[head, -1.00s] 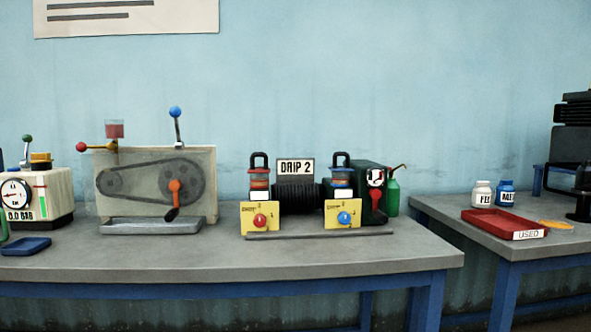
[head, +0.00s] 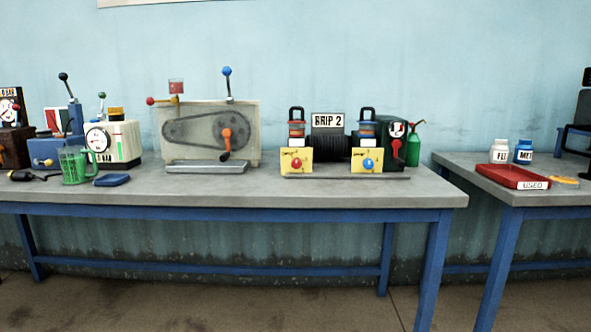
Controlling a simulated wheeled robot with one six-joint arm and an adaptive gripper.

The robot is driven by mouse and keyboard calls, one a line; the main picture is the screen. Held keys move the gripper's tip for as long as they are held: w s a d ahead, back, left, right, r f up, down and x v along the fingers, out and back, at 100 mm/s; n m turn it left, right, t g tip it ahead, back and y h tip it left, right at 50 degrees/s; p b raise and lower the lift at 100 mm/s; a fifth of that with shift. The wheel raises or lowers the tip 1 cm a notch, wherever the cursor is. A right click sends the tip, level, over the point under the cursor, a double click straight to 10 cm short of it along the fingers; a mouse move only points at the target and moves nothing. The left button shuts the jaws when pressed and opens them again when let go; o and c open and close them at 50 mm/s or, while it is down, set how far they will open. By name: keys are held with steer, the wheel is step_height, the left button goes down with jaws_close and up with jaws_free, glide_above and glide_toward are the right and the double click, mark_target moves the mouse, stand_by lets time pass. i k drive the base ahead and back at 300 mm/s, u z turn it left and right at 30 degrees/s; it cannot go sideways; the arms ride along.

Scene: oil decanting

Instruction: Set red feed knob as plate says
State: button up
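The red feed knob (head: 296,163) sits on the left yellow box (head: 287,156), below a red-banded oiler with a black loop handle. The plate (head: 327,120) stands between the two oilers and reads "DRIP 2". A blue knob (head: 368,164) sits on the right yellow box (head: 381,155). The scale marks around the red knob are too small to read, so its setting cannot be told. My gripper is not in view.
A belt-driven machine (head: 182,154) with an orange crank stands left of the oilers. A green oil can (head: 413,146) stands at their right. The bench front (head: 300,194) is clear.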

mark_target(297, 164)
steer(key=z, duration=0.05)
steer(key=k, duration=0.55)
steer(key=u, duration=0.75)
steer(key=i, duration=1.7)
steer(key=z, duration=0.75)
